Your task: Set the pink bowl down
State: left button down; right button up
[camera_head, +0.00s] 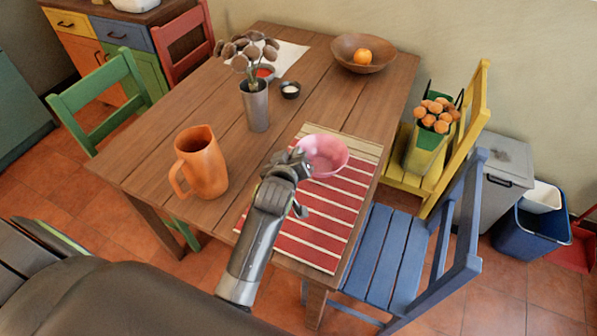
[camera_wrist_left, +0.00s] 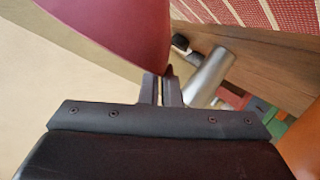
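The pink bowl (camera_head: 326,157) is upright over the far part of the red and white striped placemat (camera_head: 318,216) on the wooden table. I cannot tell whether its base touches the mat. My left gripper (camera_head: 297,158) is at the bowl's left rim, and its fingers hide part of that edge. In the left wrist view the two fingers (camera_wrist_left: 163,88) are nearly together at the rim of the bowl (camera_wrist_left: 115,28), which fills the upper left. My right gripper is not in view.
An orange pitcher (camera_head: 201,163) stands left of my gripper. The near half of the placemat is clear. A blue chair (camera_head: 385,255) stands at the right.

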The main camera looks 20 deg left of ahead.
pick_arm(q)
jog(key=shift+f, duration=2.3)
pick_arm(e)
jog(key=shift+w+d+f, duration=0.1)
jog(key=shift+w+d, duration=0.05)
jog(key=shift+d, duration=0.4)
pick_arm(q)
jog(key=shift+d, duration=0.1)
jog(key=shift+f+b, duration=0.1)
jog(key=shift+b, duration=0.2)
jog(key=c, duration=1.6)
grip_release()
jog(key=shift+c, duration=0.2)
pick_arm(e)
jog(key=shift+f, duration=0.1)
